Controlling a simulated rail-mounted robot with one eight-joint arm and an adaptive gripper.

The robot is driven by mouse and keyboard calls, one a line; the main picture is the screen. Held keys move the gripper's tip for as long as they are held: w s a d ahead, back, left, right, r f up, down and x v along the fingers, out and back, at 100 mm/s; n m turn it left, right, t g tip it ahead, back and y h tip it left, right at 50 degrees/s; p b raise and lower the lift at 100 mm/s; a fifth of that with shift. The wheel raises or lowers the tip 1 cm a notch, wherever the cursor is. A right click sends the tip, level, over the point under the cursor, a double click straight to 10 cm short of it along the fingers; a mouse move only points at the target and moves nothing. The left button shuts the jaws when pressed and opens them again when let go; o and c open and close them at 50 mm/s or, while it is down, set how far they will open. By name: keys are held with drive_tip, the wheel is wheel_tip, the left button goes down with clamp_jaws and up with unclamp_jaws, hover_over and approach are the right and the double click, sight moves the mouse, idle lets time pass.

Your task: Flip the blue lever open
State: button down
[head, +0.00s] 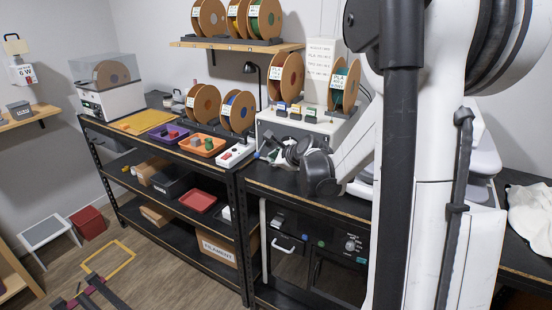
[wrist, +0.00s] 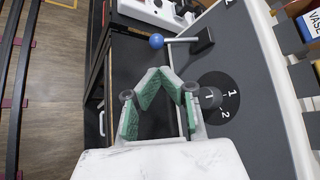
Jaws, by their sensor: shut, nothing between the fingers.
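The blue lever shows in the wrist view as a blue ball knob (wrist: 156,41) on a thin grey rod. The rod runs right to a black pivot block (wrist: 203,40) on a grey panel (wrist: 255,75), and the knob sticks out past the panel's left edge. My gripper (wrist: 160,72) has green-padded fingers with the tips close together and nothing held. In the wrist view its tips appear just below the knob, with a visible gap between them. In the head view my gripper (head: 270,150) is at the front of the white machine (head: 300,125), and the lever is hard to make out there.
A black round dial (wrist: 218,97) marked 1 and 2 is on the panel, right of my gripper. An orange tray (head: 202,152) and filament spools (head: 238,111) stand nearby. Open floor lies left of the bench.

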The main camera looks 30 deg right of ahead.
sight(261, 149)
drive_tip(key=shift+x, duration=2.85)
drive_tip(key=shift+a+r, duration=0.1)
drive_tip(key=shift+a, duration=0.15)
